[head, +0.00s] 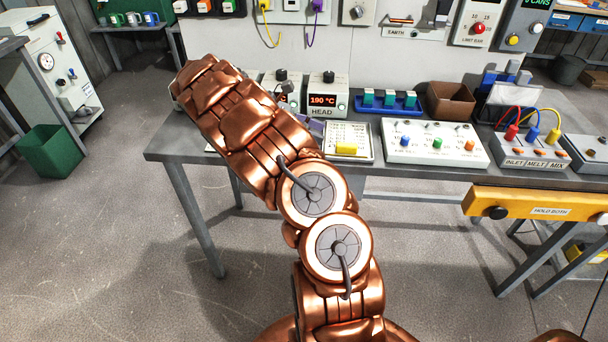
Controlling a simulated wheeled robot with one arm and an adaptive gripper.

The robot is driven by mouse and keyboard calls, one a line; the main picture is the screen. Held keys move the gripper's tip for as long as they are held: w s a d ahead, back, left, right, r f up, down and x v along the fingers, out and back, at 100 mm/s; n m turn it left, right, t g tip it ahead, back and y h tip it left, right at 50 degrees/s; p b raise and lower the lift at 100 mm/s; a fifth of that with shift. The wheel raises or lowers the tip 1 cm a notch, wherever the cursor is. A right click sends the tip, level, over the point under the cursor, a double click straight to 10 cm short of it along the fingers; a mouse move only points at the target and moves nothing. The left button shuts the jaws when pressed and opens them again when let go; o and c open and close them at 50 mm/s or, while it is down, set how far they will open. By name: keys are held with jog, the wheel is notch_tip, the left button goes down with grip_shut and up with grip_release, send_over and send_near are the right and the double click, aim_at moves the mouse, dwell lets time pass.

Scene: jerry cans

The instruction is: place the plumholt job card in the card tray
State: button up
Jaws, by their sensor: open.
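A shallow light metal tray (369,153), which looks like the card tray, lies on the workbench right of my arm. My arm reaches up and left across the bench. My gripper is not visible at the arm's far end.
The grey workbench (163,142) holds a HEAD box (328,98) reading 190 °C, a blue rack (384,108), a brown bin (450,100), a white panel with coloured knobs (435,145) and a cabled INLET/MELT/MIX box (530,150). A yellow HOLD BOTH bar (545,212) juts out at the front right.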

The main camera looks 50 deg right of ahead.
jog(key=shift+s+a+r, duration=0.15)
jog(key=shift+a+r, duration=0.1)
jog(key=shift+r, duration=0.05)
jog(key=s+a+m+t+y, duration=0.2)
jog(key=s+a, duration=0.5)
jog(key=a, duration=0.4)
jog(key=s+a+m+t+y, duration=0.3)
jog(key=s+a, duration=0.5)
jog(key=a, duration=0.4)
jog(key=s+a+m+t+y, duration=0.2)
jog(key=s+a, duration=0.5)
jog(key=a, duration=0.4)
jog(key=shift+s+a+r+m+t+y, duration=0.3)
jog(key=shift+s+r+t+y, duration=0.15)
jog(key=shift+t+y, duration=0.4)
notch_tip(320, 180, up, 4)
jog(key=p, duration=0.3)
jog(key=shift+f, duration=0.25)
